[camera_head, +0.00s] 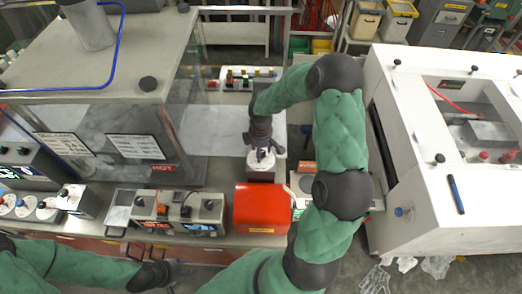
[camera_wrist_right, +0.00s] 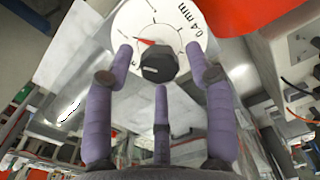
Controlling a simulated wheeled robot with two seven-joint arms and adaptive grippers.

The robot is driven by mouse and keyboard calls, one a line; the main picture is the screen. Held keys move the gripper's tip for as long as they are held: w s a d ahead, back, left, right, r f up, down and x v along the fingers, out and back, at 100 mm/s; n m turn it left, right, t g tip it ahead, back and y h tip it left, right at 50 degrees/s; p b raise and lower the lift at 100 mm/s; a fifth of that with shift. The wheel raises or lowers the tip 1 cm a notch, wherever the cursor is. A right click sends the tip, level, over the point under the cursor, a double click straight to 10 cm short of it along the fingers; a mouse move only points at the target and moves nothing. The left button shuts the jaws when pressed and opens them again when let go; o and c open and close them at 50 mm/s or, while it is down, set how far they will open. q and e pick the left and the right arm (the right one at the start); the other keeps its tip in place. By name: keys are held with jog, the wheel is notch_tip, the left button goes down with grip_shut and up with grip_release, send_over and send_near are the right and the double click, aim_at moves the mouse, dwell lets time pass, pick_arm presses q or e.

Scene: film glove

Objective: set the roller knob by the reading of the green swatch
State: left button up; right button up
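The roller knob (camera_wrist_right: 158,65) is a dark hexagonal knob on a white round dial (camera_wrist_right: 187,32) with a red pointer and a "0.4 mm" mark. In the right wrist view, my right gripper (camera_wrist_right: 159,60) has its purple fingers spread around the knob, with gaps at both sides; it looks open. In the head view, my right gripper (camera_head: 261,142) reaches down over the white dial (camera_head: 261,160), hiding most of it. My left gripper (camera_head: 174,272) is low at the left, apart from the bench things; its finger state is unclear. I cannot pick out the green swatch.
A red box (camera_head: 262,205) stands just in front of the dial. A grey instrument (camera_head: 196,207) with small displays is to its left. A clear-walled cabinet (camera_head: 150,135) marked HOT stands behind left; a large white machine (camera_head: 440,200) stands right of my right arm.

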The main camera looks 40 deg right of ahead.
jog(key=shift+r, duration=0.1)
notch_tip(320, 180, up, 12)
dwell(0.7)
dwell(0.5)
